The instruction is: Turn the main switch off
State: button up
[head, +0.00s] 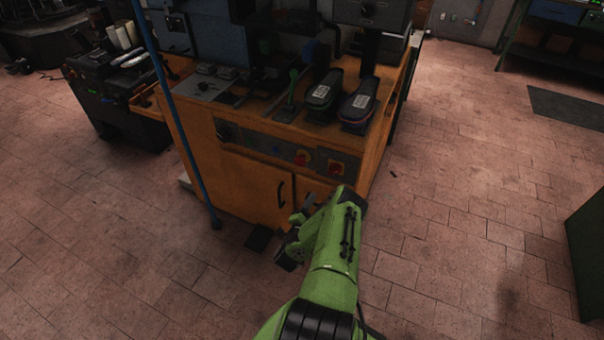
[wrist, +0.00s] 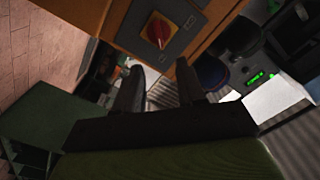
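Two red knobs show in the head view, a left one (head: 301,158) and a right one (head: 336,168); I cannot tell for sure which is the main switch. The wrist view shows one red knob (wrist: 158,30) on its plate, beyond my fingertips and near the top edge. My gripper (wrist: 158,75) is open, its two dark fingers apart with nothing between them. It is in front of the cabinet, below the panel, not touching the knob.
The orange cabinet (head: 240,175) has a black door handle (head: 281,194) below the panel. Two dark shoe-like forms (head: 325,92) stand on its top. A blue pole (head: 180,120) rises at the left.

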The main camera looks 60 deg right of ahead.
jog(key=b, duration=1.2)
send_near(333, 173)
jog(key=d, duration=0.3)
jog(key=w+d, duration=0.1)
jog(key=d, duration=0.4)
jog(key=shift+w+d, duration=0.35)
jog(key=shift+d+r, duration=0.1)
jog(key=shift+d, duration=0.2)
grip_shut()
